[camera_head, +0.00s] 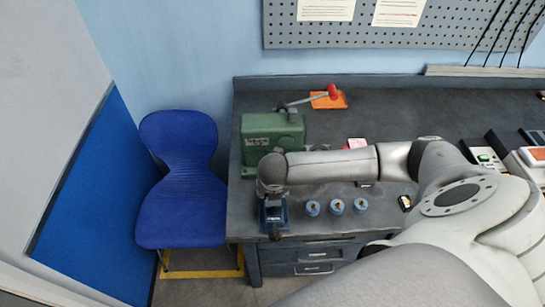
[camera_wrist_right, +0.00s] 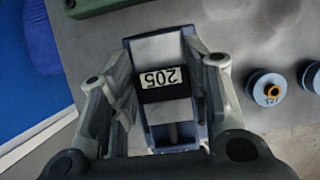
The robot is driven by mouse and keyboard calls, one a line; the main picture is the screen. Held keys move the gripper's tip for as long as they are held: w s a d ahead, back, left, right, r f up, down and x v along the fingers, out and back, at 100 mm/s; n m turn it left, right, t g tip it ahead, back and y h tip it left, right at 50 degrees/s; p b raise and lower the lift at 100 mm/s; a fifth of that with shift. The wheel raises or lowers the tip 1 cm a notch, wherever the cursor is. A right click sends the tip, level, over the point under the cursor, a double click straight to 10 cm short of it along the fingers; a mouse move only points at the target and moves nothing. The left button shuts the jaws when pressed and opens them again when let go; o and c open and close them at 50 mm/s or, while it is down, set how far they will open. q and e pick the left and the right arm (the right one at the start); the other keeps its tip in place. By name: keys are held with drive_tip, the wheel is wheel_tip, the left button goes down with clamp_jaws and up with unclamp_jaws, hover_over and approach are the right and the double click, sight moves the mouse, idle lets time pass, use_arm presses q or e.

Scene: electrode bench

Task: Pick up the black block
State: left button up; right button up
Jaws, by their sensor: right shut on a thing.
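The black block (camera_wrist_right: 168,111) carries a white label reading 205, upside down in the right wrist view. It sits between the two fingers of my right gripper (camera_wrist_right: 162,75), which is shut on it. Blue and grey parts of a vise or holder (camera_wrist_right: 130,46) show around the block; I cannot tell whether the block is clear of them. In the head view my right gripper (camera_head: 272,222) is at the bench's front left corner, over the blue holder (camera_head: 264,214), and mostly hides the block. My left gripper is not in view.
A blue chair (camera_head: 180,195) is left of the bench (camera_head: 400,105). Devices line the right side.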

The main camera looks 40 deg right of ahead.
drive_tip(key=shift+r, duration=0.2)
drive_tip(key=shift+w+r+b, duration=0.1)
drive_tip(key=shift+r+b, duration=0.15)
drive_tip(key=shift+b, duration=0.05)
wheel_tip(320, 180, up, 2)
drive_tip(key=shift+r+b, duration=0.1)
drive_tip(key=shift+b, duration=0.6)
drive_tip(key=s+a+r+b, duration=0.1)
drive_tip(key=s+a+r, duration=0.9)
drive_tip(key=shift+b, duration=0.3)
drive_tip(key=shift+d+f, duration=0.1)
